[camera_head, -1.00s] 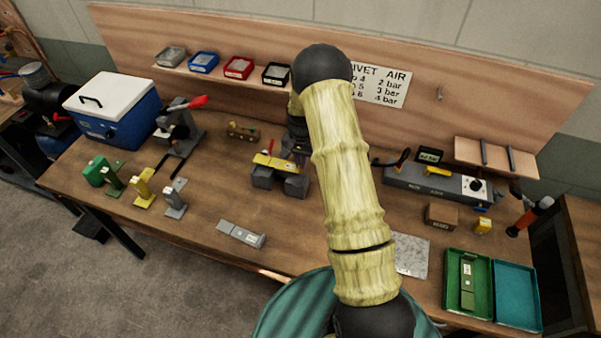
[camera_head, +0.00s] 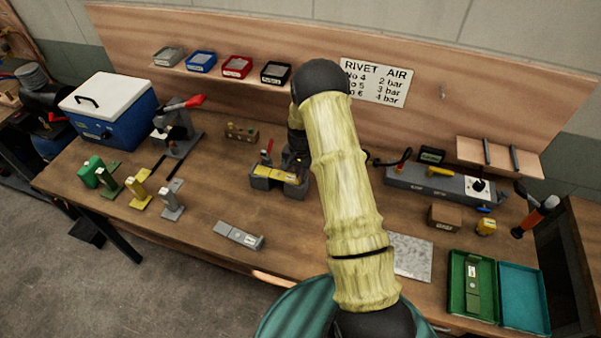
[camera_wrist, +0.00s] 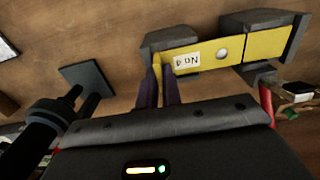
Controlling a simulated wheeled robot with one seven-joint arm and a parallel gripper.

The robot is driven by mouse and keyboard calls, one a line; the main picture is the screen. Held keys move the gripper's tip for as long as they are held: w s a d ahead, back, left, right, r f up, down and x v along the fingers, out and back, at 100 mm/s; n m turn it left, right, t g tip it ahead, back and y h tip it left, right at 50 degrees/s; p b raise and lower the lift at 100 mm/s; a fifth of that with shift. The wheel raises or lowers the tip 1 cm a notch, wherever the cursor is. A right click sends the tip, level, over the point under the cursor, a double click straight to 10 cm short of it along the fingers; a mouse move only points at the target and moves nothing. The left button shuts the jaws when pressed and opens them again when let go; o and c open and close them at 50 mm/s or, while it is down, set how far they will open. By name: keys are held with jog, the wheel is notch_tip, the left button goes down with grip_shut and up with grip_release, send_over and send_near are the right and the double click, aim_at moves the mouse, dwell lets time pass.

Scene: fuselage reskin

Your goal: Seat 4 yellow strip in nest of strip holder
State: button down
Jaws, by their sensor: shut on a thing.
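My gripper (camera_wrist: 160,86) is shut on the left end of the yellow strip (camera_wrist: 208,54), beside its "No 4" label, in the wrist view. The strip has a pale round spot near its middle. It lies lengthwise along the grey strip holder (camera_wrist: 265,20), between raised grey block parts at both ends. In the head view the strip (camera_head: 274,175) is low at the holder (camera_head: 260,183). I cannot tell whether it rests fully on the nest floor. My forearm hides part of my gripper in the head view.
Yellow, green and grey stands (camera_head: 140,193) are at the left front. A grey labelled bar (camera_head: 238,235) lies in front of the holder. A lever tool (camera_head: 178,135) is behind left, and a grey control box (camera_head: 430,183) is to the right.

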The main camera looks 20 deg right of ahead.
jog(key=c, duration=1.6)
grip_release()
jog(key=shift+r, duration=0.1)
jog(key=shift+r, duration=0.4)
notch_tip(320, 180, up, 12)
jog(key=b, duration=0.4)
jog(key=shift+f, duration=0.15)
